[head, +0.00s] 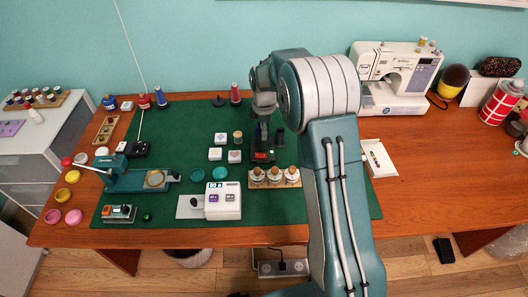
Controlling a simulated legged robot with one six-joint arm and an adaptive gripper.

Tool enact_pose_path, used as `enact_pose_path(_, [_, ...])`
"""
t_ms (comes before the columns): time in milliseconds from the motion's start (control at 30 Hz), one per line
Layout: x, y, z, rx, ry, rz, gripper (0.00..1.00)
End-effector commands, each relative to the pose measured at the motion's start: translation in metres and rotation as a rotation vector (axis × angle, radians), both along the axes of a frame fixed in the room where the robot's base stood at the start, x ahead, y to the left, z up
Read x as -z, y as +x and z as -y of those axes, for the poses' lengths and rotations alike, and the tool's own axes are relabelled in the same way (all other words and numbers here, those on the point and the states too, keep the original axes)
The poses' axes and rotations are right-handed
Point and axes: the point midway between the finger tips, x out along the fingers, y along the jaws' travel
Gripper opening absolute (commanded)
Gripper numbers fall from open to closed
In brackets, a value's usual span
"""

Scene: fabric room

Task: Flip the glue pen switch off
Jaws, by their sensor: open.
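My gripper (264,108) hangs over the middle of the green mat, right of centre, partly covered by my own arm. Its jaws are small in view and look open and empty. Just below it in the picture stands a small dark holder (263,156) with a red part at its base and a dark, bluish upright piece (264,132). This may be the glue pen and its switch, but it is too small to be sure. I cannot tell the switch's position or whether the gripper touches the upright piece.
A wooden rack with several round-topped pieces (274,178) stands close in front. A white box with buttons (222,201) and a teal press (140,180) are to the left. A sewing machine (397,75) stands at the back right. The mat (185,125) has bare room left of the gripper.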

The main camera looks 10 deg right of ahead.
Motion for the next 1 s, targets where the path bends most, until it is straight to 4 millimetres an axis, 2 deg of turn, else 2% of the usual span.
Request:
enact_pose_path(167, [0.024, -0.001, 0.000, 0.001, 0.000, -0.005, 0.49])
enact_pose_path(400, [0.069, -0.001, 0.000, 0.002, 0.000, -0.005, 0.49])
enact_pose_path(600, [0.096, -0.001, 0.000, 0.003, 0.000, -0.002, 0.49])
enact_pose_path(733, [0.104, -0.001, 0.000, 0.003, 0.000, -0.001, 0.49])
enact_pose_path(1000, [0.105, -0.001, 0.000, 0.003, 0.000, 0.000, 0.49])
